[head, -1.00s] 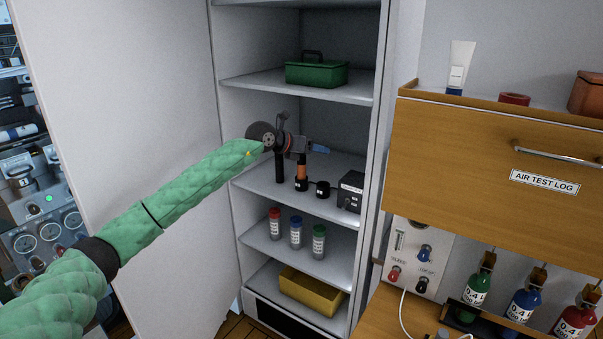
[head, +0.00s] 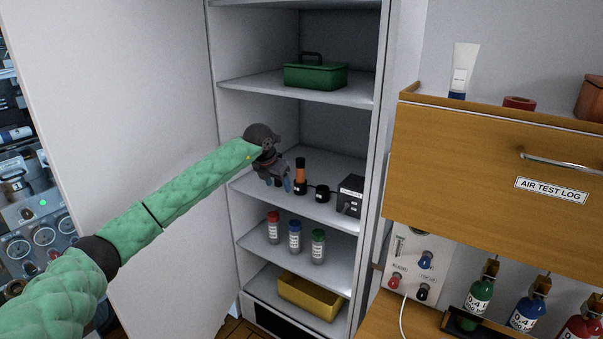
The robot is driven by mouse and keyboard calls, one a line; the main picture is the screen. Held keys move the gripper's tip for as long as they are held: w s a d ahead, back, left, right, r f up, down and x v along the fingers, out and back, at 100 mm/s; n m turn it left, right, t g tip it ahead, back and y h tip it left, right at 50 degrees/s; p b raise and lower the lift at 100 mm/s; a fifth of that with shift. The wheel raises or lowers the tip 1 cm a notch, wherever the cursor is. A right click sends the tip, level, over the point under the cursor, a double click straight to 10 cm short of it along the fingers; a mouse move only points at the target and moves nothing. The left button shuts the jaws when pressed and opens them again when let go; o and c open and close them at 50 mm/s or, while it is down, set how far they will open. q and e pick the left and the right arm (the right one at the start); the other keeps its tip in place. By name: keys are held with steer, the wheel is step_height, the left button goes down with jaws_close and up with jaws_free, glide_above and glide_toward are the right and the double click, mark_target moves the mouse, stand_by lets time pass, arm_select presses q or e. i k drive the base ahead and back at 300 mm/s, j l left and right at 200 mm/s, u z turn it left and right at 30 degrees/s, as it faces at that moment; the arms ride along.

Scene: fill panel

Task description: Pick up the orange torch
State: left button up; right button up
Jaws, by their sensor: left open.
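The orange torch (head: 300,174) has an orange body and dark ends. It stands upright in a small black holder on the middle shelf of the open cabinet. My right gripper is not in view.
An empty-looking black holder (head: 322,193) and a black box (head: 350,196) stand right of the torch. The shelf above (head: 240,84) carries a green toolbox (head: 315,77). Several capped bottles stand below. The cabinet's right wall and a wooden drawer (head: 480,160) bound the right side.

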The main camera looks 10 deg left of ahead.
mark_target(300, 161)
steer(key=i, duration=0.85)
